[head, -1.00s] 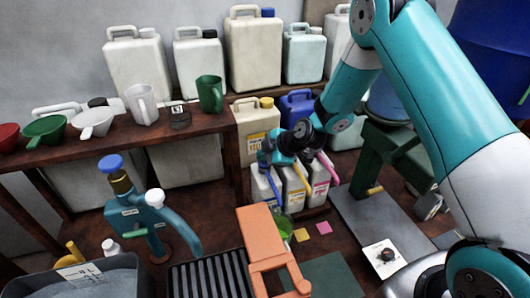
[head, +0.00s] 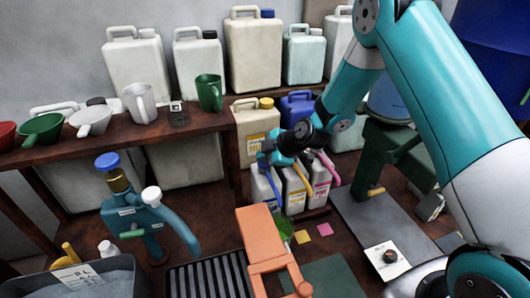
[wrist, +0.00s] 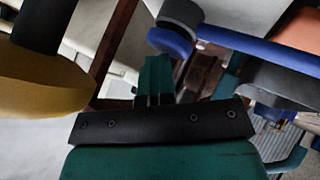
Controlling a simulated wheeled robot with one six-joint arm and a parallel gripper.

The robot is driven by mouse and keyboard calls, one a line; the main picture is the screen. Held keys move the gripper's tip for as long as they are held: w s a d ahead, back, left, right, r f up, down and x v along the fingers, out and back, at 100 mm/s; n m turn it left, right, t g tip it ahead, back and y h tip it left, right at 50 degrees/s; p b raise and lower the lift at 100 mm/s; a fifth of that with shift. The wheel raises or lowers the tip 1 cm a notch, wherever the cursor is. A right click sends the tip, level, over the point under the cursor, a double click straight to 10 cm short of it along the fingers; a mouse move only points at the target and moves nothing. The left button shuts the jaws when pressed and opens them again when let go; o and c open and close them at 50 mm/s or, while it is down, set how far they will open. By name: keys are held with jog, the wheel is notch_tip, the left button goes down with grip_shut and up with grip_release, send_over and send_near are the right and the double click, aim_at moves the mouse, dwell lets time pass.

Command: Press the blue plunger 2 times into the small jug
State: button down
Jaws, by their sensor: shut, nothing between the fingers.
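The blue plunger (head: 274,188) tops the left one of three small white bottles in the head view, its spout slanting down to the right. In the wrist view its round blue head (wrist: 170,40) and long spout lie just beyond my fingertips. My gripper (head: 266,158) is shut and empty, just above the bottles; its closed teal fingers also show in the wrist view (wrist: 155,72). I cannot tell whether they touch the plunger. A small green jug (head: 286,229) stands below the blue spout, partly hidden by the orange stand.
A yellow plunger (head: 301,178) and a pink plunger (head: 326,163) stand close to the right. A large yellow disc (wrist: 40,82) is near my gripper in the wrist view. A teal hand pump (head: 135,215) stands at the left.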

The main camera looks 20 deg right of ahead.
aim_at(264, 163)
jog(key=shift+s+f, duration=0.3)
jog(key=shift+f, duration=0.25)
jog(key=shift+w+r+p, duration=0.15)
jog(key=shift+r+p, duration=0.5)
jog(key=shift+r, duration=0.95)
jog(key=shift+w+r+p, duration=0.1)
jog(key=shift+r+p, duration=0.5)
jog(key=shift+r, duration=0.95)
jog(key=shift+w+r, duration=0.1)
